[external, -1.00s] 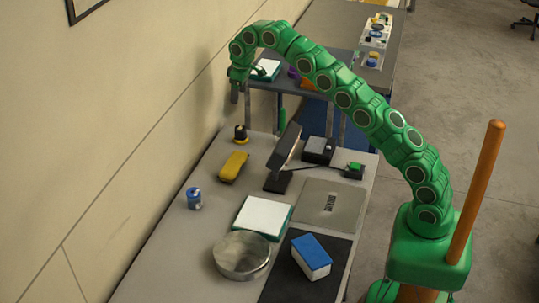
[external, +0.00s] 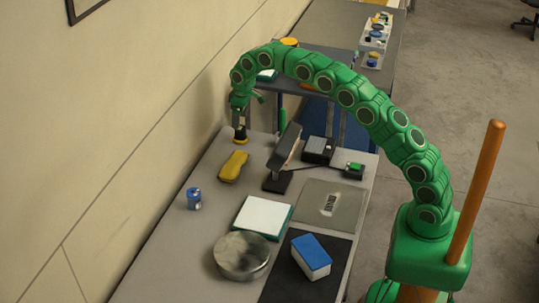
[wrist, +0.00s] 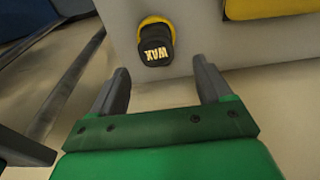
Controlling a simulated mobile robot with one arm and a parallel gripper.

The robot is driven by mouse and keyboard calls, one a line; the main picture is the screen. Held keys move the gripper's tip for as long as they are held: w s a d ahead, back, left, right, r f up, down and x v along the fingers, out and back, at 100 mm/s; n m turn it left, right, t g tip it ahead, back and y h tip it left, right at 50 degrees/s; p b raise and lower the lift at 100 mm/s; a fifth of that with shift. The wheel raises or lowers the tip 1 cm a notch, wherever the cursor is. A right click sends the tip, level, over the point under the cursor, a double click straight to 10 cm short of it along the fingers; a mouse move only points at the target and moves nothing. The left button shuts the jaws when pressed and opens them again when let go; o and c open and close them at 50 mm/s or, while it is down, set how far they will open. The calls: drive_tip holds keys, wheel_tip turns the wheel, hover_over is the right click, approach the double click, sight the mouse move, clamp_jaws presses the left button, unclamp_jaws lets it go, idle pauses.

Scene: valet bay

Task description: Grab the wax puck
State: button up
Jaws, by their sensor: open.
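The wax puck (wrist: 156,44) is black with a yellow rim and the letters WAX on top. It sits near the far edge of the bench and lies just ahead of my fingertips in the wrist view. In the external view the wax puck (external: 240,141) is partly hidden behind my gripper (external: 239,122), which hangs just above it. In the wrist view my gripper (wrist: 161,74) is open, its two fingers apart and nothing between them. Whether a finger touches the puck cannot be told.
A yellow item (external: 233,166) lies close to the puck on the grey bench (external: 200,238). A dark tilted device (external: 285,152) stands to the right. A blue can (external: 193,199), a white pad (external: 264,216) and a round tin (external: 242,257) are nearer. The wall is to the left.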

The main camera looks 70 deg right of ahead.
sight(240, 129)
drive_tip(key=shift+d+f, duration=0.2)
drive_tip(key=shift+f, duration=3.15)
drive_tip(key=c, duration=1.1)
drive_tip(key=shift+o, duration=0.2)
drive_tip(key=shift+r, duration=0.1)
